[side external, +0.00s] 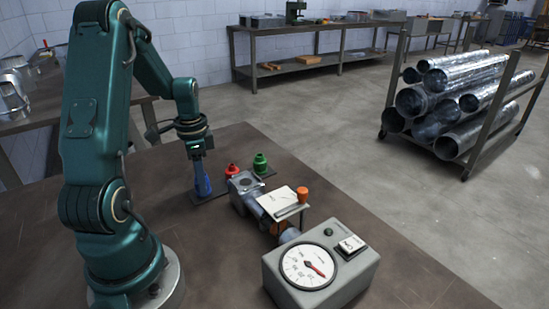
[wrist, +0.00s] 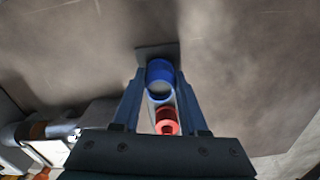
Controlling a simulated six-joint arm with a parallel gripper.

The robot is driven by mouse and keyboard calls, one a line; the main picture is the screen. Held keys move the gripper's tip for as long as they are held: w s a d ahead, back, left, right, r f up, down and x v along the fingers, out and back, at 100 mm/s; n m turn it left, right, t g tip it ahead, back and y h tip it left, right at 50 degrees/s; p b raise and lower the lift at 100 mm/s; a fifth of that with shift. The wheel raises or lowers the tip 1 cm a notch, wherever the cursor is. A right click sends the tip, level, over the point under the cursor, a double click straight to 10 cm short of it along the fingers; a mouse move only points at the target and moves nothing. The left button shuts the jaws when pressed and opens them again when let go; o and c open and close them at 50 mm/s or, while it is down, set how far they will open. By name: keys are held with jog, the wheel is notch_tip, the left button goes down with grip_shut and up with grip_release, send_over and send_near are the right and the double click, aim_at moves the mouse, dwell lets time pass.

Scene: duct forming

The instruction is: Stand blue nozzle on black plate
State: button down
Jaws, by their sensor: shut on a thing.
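My gripper (side external: 203,188) points down over the left end of the black plate (side external: 223,190) and is shut on the blue nozzle (wrist: 159,72). The wrist view shows the blue nozzle between my fingertips, with a pale opening on its near side. In the side view my fingers largely cover it, low at the plate's left end; I cannot tell whether its base touches the plate. The red nozzle (side external: 231,170) stands on the plate just right of my gripper, and also shows in the wrist view (wrist: 166,121). The green nozzle (side external: 260,163) stands farther right.
A grey duct fitting (side external: 243,190) sits close in front of the red and green nozzles. An orange-knobbed piece (side external: 302,194) and a gauge box (side external: 319,270) stand nearer the camera. The brown table (side external: 215,250) is clear left of the gauge box.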

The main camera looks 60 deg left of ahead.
jog(key=shift+f, duration=0.15)
jog(key=shift+c, duration=2.2)
grip_release()
